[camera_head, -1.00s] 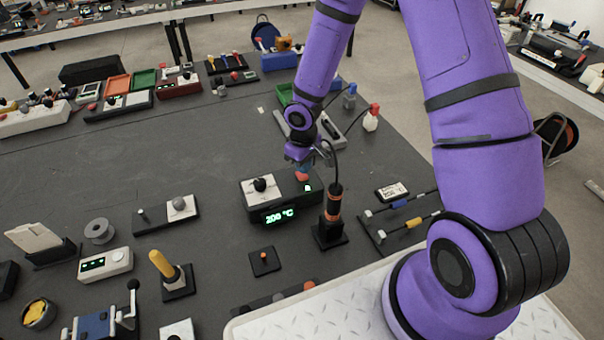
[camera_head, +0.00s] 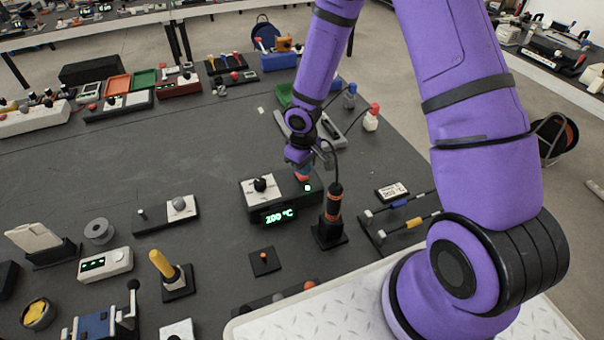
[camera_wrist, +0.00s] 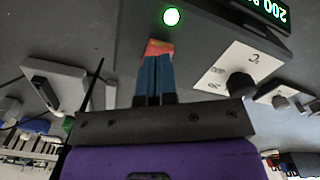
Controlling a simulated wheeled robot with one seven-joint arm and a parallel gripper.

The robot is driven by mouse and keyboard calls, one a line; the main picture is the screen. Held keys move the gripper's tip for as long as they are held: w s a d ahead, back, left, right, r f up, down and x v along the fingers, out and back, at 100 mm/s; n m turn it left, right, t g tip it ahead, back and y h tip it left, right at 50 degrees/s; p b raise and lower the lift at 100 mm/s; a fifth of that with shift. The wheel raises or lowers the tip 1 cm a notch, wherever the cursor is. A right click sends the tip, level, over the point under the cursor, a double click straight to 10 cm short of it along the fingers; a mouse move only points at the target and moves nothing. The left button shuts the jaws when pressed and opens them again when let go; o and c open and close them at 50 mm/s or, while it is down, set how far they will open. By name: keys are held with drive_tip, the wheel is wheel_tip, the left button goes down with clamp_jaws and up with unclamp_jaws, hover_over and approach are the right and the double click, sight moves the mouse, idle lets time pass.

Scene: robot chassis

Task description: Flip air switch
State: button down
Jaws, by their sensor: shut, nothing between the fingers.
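The black station (camera_head: 283,209) stands mid-table with a green "200 °C" display (camera_head: 280,216), a white panel with a black knob (camera_head: 260,185), and a red switch (camera_head: 302,177) at its right end. The red switch (camera_wrist: 158,47) also shows in the wrist view, just beyond my fingertips. A green light (camera_wrist: 171,16) glows beside it. My gripper (camera_wrist: 156,62) is shut and empty, its blue fingers side by side, pointing at the switch and at or very near it. I cannot tell whether they touch. In the head view my gripper (camera_head: 301,165) is just above the switch.
An upright iron-like tool with an orange band (camera_head: 333,204) and a cable stands close to the right of the station. A small black plate with an orange peg (camera_head: 265,260) lies in front. The table left of the station is mostly clear.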

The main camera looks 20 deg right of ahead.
drive_tip(key=shift+f, duration=0.85)
idle(0.5)
drive_tip(key=shift+r, duration=3.55)
